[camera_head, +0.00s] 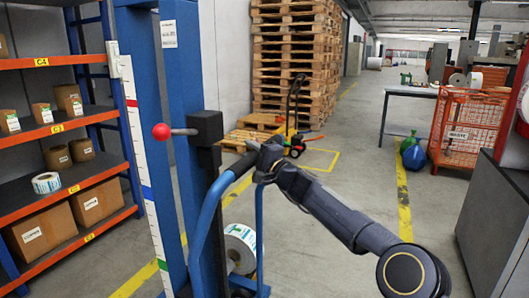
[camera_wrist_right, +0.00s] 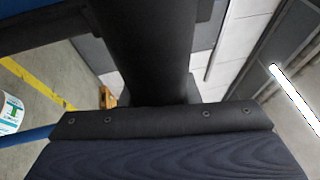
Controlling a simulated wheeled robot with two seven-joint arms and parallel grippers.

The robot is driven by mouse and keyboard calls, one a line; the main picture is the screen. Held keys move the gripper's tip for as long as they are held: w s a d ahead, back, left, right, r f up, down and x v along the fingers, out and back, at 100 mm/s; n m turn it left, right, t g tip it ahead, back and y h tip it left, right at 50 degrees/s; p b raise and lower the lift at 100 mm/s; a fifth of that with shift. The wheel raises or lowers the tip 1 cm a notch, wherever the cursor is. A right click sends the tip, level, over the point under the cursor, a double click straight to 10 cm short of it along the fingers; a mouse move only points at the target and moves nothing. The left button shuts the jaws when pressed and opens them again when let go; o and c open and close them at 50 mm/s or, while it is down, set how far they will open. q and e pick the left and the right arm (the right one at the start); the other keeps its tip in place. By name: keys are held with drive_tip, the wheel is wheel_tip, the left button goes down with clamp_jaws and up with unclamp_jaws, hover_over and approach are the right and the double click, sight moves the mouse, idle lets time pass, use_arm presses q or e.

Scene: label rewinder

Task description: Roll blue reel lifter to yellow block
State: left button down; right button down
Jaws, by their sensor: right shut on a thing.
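The blue reel lifter (camera_head: 180,70) stands upright close in front of me at the left, with a tall blue mast, a red-knobbed lever and a curved blue handle (camera_head: 208,222). My right gripper (camera_head: 266,160) is shut on the dark grip section of this handle. In the right wrist view a thick black bar (camera_wrist_right: 145,50) runs up from the gripper, whose fingertips are hidden. I cannot clearly pick out a yellow block; a small yellow mass shows at the hand truck (camera_head: 293,140) beyond the lifter. My left gripper is not in view.
A white label reel (camera_head: 240,245) shows low behind the handle. Orange shelving (camera_head: 60,130) with boxes stands at left. Stacked pallets (camera_head: 295,60) stand behind. An orange cage (camera_head: 470,125), a table (camera_head: 410,92) and a grey cabinet (camera_head: 490,220) are at right. The middle floor is clear.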

drive_tip(key=shift+a+f, duration=0.4)
drive_tip(key=shift+a, duration=0.1)
drive_tip(key=c, duration=1.4)
unclamp_jaws()
drive_tip(key=shift+c, duration=0.2)
drive_tip(key=o, duration=0.3)
drive_tip(key=shift+r, duration=0.1)
drive_tip(key=shift+o, duration=0.2)
drive_tip(key=shift+d+r, duration=0.1)
